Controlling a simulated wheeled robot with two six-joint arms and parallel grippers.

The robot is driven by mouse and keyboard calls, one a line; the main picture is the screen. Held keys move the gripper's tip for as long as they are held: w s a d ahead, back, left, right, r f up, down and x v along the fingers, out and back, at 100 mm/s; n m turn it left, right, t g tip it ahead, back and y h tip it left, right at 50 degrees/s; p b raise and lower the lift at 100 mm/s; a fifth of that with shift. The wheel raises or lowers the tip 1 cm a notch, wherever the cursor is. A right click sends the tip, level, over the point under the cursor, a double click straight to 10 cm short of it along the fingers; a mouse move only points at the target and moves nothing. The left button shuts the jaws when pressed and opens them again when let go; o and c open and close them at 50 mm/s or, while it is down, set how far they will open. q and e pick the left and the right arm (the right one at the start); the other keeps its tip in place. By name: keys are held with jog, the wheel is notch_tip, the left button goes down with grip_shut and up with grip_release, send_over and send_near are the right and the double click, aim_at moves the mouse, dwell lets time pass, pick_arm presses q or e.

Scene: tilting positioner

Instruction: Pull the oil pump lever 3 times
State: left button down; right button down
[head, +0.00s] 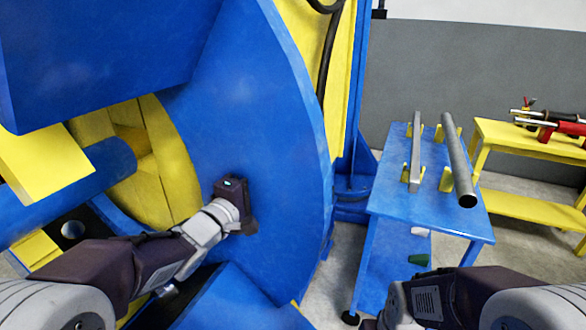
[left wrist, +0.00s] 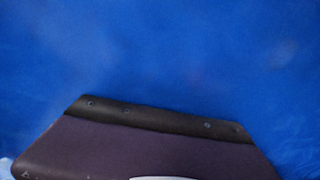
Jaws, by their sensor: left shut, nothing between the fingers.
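I cannot make out the oil pump or its lever in either view. My left gripper (head: 240,212) is at the big blue curved plate (head: 275,110) of the positioner in the head view. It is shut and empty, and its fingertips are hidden. I cannot tell whether it touches the plate. In the left wrist view the dark gripper housing (left wrist: 150,140) shows at the bottom, with only blurred blue surface (left wrist: 160,50) beyond it. My right arm comes in at the bottom right of the head view, and its gripper is out of sight.
A blue cart (head: 385,195) at right carries a flat grey bar (head: 416,150) and a round grey tube (head: 457,160) on yellow holders. A yellow table (head: 500,140) with red-handled tools stands behind it. Grey floor (head: 340,270) shows between positioner and cart.

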aim_at(308, 173)
pick_arm(q)
jog(key=x, duration=0.7)
jog(key=shift+w+d+f+b, duration=0.2)
jog(key=shift+w+d+b, duration=0.1)
jog(key=shift+b, duration=0.1)
jog(key=shift+s+d+r+b, duration=0.1)
jog(key=shift+s+d+b, duration=0.15)
jog(key=shift+d, duration=0.65)
jog(key=shift+s+d+b, duration=0.15)
jog(key=shift+d+b, duration=0.2)
jog(key=shift+d, duration=0.6)
pick_arm(e)
jog(key=shift+w+f, duration=0.1)
jog(key=shift+f, duration=1.1)
pick_arm(q)
jog(key=shift+s+d, duration=0.1)
